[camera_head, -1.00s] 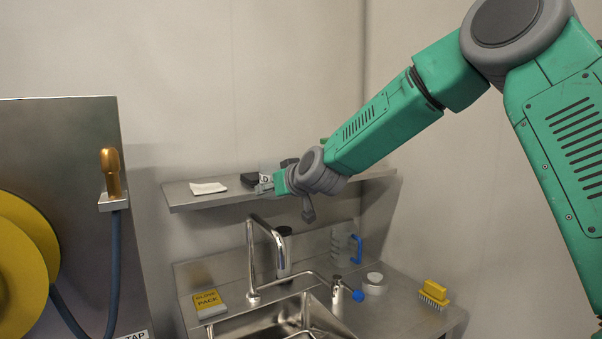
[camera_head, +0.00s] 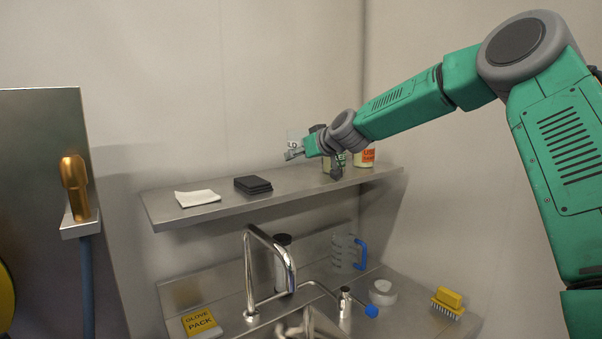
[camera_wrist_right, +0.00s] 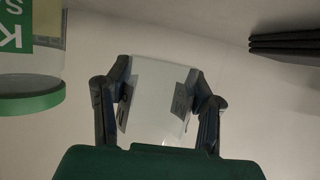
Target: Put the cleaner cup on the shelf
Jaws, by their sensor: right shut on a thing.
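My right gripper (camera_head: 295,153) is above the back part of the steel shelf (camera_head: 215,211). In the right wrist view the same cup (camera_wrist_right: 158,98) sits between the two dark fingers (camera_wrist_right: 160,105), with a finger pad on each side. The cup looks held above the shelf board, but its base is partly hidden by the gripper. My left gripper is not in view.
A white cloth (camera_head: 197,198) and a black folded stack (camera_head: 253,185) lie on the shelf. Labelled jars, one orange-labelled (camera_head: 365,157), stand at its right behind my wrist. Below are a tap (camera_head: 268,240), a measuring jug (camera_head: 343,254) and a brush (camera_head: 448,302). Shelf between stack and jars looks clear.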

